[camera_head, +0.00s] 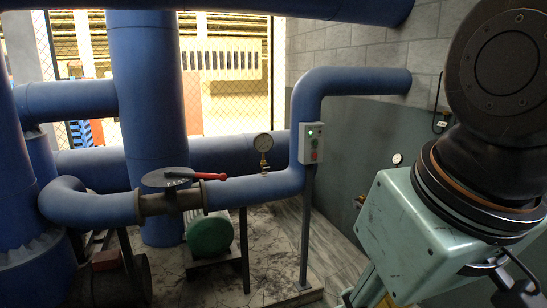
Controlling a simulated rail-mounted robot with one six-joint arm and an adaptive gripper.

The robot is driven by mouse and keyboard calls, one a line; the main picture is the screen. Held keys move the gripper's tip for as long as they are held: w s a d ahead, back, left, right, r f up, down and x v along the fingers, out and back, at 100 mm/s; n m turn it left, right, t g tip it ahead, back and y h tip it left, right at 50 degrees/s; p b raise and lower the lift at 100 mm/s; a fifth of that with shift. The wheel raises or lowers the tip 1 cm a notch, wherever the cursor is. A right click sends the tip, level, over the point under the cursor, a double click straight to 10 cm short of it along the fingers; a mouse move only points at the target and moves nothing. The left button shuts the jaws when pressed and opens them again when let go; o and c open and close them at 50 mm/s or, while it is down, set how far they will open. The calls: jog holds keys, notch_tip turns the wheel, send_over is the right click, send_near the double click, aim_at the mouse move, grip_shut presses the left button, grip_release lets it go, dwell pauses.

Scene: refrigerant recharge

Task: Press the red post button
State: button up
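A small light grey control box (304,143) is mounted on a thin grey post (306,225) in the middle of the view, close to the blue pipe bend. On its front are a small bright green light (309,131), a green button (314,143) and a red button (314,156) at the bottom. Nothing covers or touches the red button. My gripper is not in view. Only part of my arm shows at the right, apart from the box.
Thick blue pipes cross the left and middle. A valve with a red lever (209,176) and a pressure gauge (263,142) sit left of the box. A green motor (210,236) stands below. A grey wall (375,138) lies behind; floor right of the post looks open.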

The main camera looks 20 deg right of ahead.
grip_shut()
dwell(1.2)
